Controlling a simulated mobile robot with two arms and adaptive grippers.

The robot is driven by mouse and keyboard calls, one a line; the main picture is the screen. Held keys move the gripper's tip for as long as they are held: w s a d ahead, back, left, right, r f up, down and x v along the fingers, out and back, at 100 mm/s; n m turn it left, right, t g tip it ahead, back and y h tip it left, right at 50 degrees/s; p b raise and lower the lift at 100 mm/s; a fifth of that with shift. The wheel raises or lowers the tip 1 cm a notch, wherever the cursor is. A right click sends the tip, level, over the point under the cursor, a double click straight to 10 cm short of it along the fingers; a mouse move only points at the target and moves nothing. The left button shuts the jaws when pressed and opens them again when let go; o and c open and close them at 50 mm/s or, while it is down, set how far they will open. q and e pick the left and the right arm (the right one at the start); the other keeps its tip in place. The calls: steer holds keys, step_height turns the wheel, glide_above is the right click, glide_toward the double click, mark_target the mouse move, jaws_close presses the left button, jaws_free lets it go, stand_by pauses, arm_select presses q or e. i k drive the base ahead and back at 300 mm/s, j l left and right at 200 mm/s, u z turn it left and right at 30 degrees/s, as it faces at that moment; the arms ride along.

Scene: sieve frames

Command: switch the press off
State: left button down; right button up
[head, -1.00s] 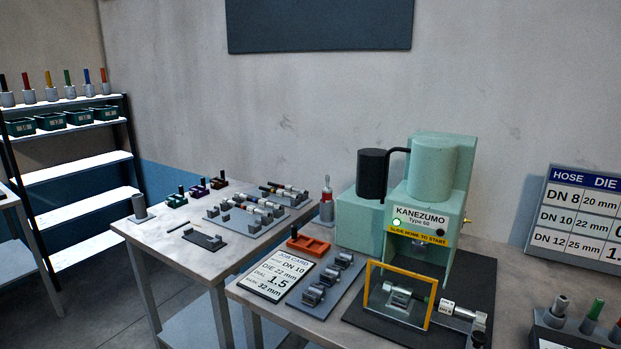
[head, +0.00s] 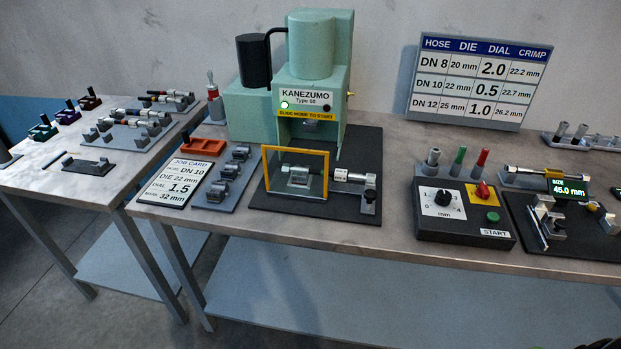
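The mint-green KANEZUMO press (head: 312,52) stands on the bench at centre-left. A small lamp (head: 284,105) on its front glows green. The yellow-framed guard (head: 296,147) stands in front of the press, with a die piece (head: 299,176) seen through it. The black control box (head: 450,232) is to the right of the press. It carries a dial (head: 442,198), a red rotary switch (head: 482,191) on a yellow plate and a green START button (head: 492,216). The exact switch position is too small to read.
A caliper with a green readout (head: 570,188) sits on a dark stand at right. A job card (head: 177,183), die rack (head: 228,180) and orange tray (head: 203,144) lie left of the press. The chart board (head: 471,82) stands behind. The bench front edge is clear.

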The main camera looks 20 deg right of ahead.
mark_target(483, 192)
steer(key=z, duration=0.4)
steer(key=l+z, duration=0.1)
steer(key=z, duration=0.65)
steer(key=l+z, duration=0.15)
steer(key=z, duration=0.25)
